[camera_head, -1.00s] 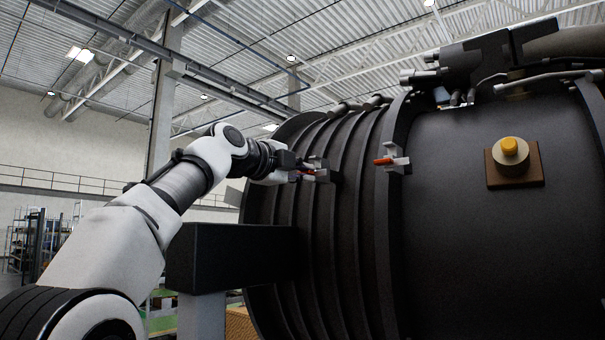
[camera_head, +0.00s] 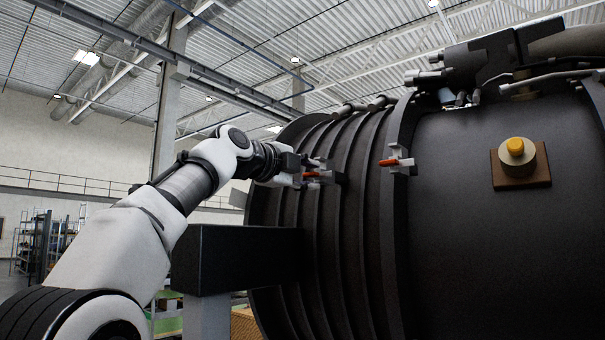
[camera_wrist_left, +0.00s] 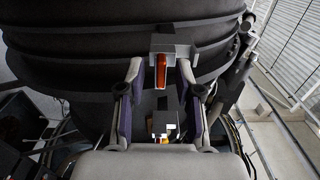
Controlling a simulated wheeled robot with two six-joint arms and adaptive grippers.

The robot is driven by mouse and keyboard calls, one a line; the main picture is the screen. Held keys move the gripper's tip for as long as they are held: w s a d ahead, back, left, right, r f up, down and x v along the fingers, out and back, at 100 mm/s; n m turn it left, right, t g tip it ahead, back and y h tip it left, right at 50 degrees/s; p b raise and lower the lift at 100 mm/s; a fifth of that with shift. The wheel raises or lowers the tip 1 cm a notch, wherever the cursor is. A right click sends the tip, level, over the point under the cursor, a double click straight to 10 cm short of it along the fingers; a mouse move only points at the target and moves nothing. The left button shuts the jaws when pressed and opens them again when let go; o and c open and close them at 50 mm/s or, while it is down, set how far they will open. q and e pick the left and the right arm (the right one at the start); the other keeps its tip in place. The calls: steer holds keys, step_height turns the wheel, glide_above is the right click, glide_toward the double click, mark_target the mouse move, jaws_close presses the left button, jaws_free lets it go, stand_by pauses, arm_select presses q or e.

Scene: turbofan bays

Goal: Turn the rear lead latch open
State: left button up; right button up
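A latch (camera_head: 334,176) with an orange lever sits on the ribbed dark casing, and my left gripper (camera_head: 305,172) is at its left side. In the left wrist view this latch shows a grey block (camera_wrist_left: 172,44) with an orange lever (camera_wrist_left: 161,72) pointing toward the palm. The left fingers (camera_wrist_left: 161,76) stand apart, one on each side of the lever, with gaps visible; the gripper looks open. A second latch (camera_head: 404,161) with an orange lever pointing left is farther right, near a thick flange. I cannot tell which latch is the rear lead one. My right gripper is out of view.
The dark engine casing (camera_head: 460,240) fills the right side. A dark beam (camera_head: 235,258) runs beneath my left arm. Pipes and fittings (camera_head: 480,70) line the casing's top.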

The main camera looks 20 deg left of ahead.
arm_select(q)
steer(key=v, duration=0.7)
stand_by(0.3)
steer(key=shift+s+a, duration=0.1)
steer(key=shift+s, duration=0.1)
